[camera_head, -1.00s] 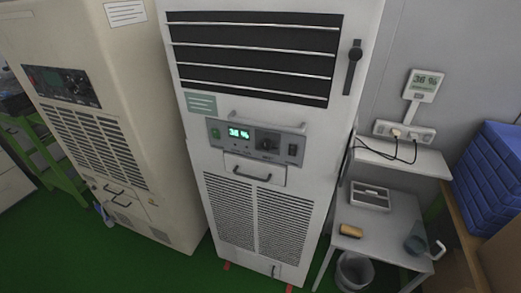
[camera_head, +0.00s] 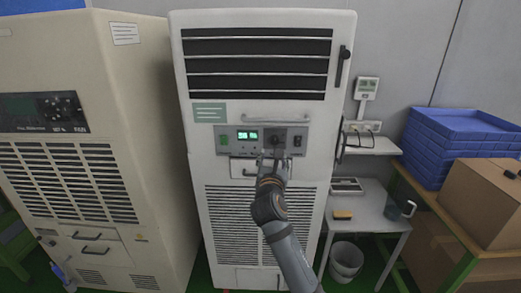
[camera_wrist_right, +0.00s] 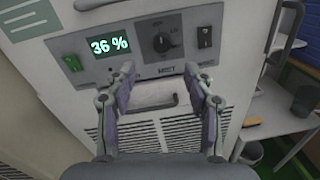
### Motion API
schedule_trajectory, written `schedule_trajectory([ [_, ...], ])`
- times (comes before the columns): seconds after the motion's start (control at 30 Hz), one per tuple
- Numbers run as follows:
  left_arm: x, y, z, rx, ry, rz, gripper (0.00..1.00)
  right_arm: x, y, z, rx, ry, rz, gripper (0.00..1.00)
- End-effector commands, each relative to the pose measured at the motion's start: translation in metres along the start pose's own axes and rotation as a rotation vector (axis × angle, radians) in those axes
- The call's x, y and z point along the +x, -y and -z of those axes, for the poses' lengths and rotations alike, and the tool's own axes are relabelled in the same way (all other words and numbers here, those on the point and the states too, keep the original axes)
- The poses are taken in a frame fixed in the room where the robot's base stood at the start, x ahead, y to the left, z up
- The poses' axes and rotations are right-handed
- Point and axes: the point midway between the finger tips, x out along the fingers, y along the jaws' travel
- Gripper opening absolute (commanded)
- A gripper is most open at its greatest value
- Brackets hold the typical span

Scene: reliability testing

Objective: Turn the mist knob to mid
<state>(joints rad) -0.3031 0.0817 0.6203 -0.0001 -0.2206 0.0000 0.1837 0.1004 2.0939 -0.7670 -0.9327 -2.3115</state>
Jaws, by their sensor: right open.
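The white humidifier cabinet carries a grey control panel (camera_head: 261,140) with a green-lit display, which reads 36 % in the right wrist view (camera_wrist_right: 109,46). The black mist knob (camera_wrist_right: 162,43) sits on the panel right of the display, above the word MIST. In the head view the knob (camera_head: 269,140) shows just above my right gripper (camera_head: 272,157). In the right wrist view my right gripper (camera_wrist_right: 158,70) is open, its two fingers apart on either side below the knob, with nothing between them. Whether the fingertips touch the panel I cannot tell. My left gripper is not in view.
A black rocker switch (camera_wrist_right: 205,37) is right of the knob, and a green switch (camera_wrist_right: 72,63) is left of the display. A drawer handle (camera_wrist_right: 155,104) lies below the panel. A beige cabinet (camera_head: 140,130) stands left; a small table (camera_head: 370,205) stands right.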

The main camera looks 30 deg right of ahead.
Motion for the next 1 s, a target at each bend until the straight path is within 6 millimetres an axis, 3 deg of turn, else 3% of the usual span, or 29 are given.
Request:
schedule_trajectory([
  [0.2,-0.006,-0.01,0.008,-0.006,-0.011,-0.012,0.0,0.028,0.0,-0.002,-0.003,0.0,0.0,0.53],
  [0.4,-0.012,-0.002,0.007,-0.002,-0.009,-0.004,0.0,0.071,-0.001,-0.001,0.001,-0.002,-0.001,0.53],
  [0.6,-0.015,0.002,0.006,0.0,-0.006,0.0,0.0,0.099,-0.001,0.001,0.002,-0.003,-0.001,0.53],
  [0.93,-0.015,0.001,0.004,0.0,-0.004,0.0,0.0,0.105,-0.001,0.002,0.004,-0.003,-0.002,0.53],
  [1.0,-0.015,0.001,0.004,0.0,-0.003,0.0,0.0,0.105,-0.001,0.002,0.004,-0.003,-0.002,0.46],
])
